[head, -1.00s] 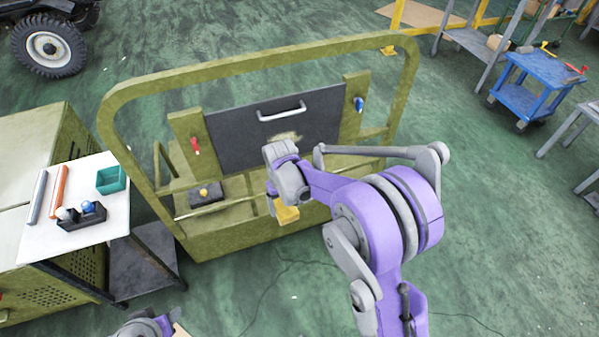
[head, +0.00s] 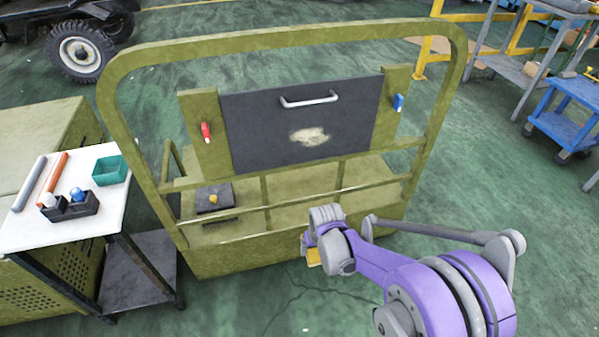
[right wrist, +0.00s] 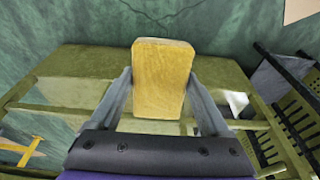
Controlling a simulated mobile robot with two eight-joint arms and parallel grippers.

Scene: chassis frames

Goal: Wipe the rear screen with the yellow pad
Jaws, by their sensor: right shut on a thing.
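The rear screen (head: 260,140) is a dark panel with a light handle at its top, set upright between two olive posts on the chassis frame. A pale smudge (head: 309,137) shows on its lower right part. My right gripper (head: 313,256) is shut on the yellow pad (head: 314,257), in front of the frame's lower rail, below the screen and apart from it. In the right wrist view the yellow pad (right wrist: 163,80) sits between the two fingers. My left gripper is not in view.
The olive tube frame (head: 285,40) arches around the screen, with rails (head: 260,208) across its front. A red latch (head: 206,132) and a blue latch (head: 398,102) flank the screen. A white-topped table (head: 70,230) with a green bin (head: 110,170) stands at left.

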